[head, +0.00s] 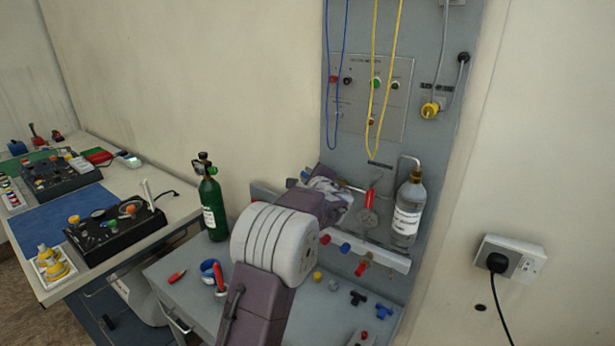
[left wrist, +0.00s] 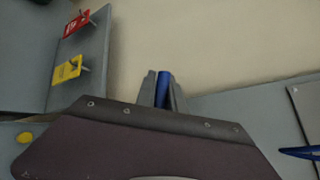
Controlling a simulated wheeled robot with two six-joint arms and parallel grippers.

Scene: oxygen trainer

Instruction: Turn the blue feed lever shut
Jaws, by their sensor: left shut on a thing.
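The blue feed lever (left wrist: 163,86) shows in the left wrist view as a narrow upright blue strip between the two grey fingers of my left gripper (left wrist: 164,92). The fingers are shut on it, one on each side. In the head view my left arm reaches up to the grey panel, and its wrist hides most of the lever and the fingertips. The lever's pivot and its exact angle are hidden. My right gripper is not in view.
A red-handled valve (head: 369,199) and a grey labelled bottle (head: 408,212) stand right of my wrist. A green cylinder (head: 211,203) stands to its left. Blue and yellow cords (head: 398,60) hang above. Small fittings (head: 358,298) lie on the bench below.

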